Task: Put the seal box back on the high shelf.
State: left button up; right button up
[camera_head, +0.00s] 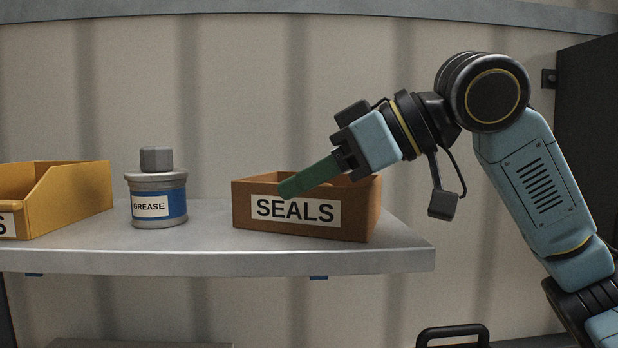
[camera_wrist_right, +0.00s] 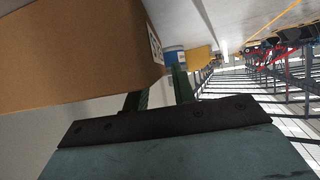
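The seal box (camera_head: 246,212), an open-topped brown box with a SEALS label, sits upright at the right part of the high shelf (camera_head: 180,262). My right gripper (camera_head: 298,180) comes in from the right above the box, with one green finger in front of the front wall's rim. In the right wrist view, the box (camera_wrist_right: 70,50) fills the upper left. There the fingers of my right gripper (camera_wrist_right: 160,90) are spread. One is partly hidden behind the box's side wall, the other stands beyond the labelled front. My left gripper is not in view.
A grease can (camera_head: 158,182) stands left of the box with a gap between them. A yellow bin (camera_head: 85,195) sits at the far left. The shelf's right end is just right of the box. A dark cabinet (camera_head: 590,130) stands at the right. A black handle (camera_head: 452,330) shows below.

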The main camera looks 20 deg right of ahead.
jog(key=shift+r, duration=0.15)
jog(key=b+v, duration=0.1)
jog(key=v, duration=1.1)
jog(key=shift+b, duration=0.3)
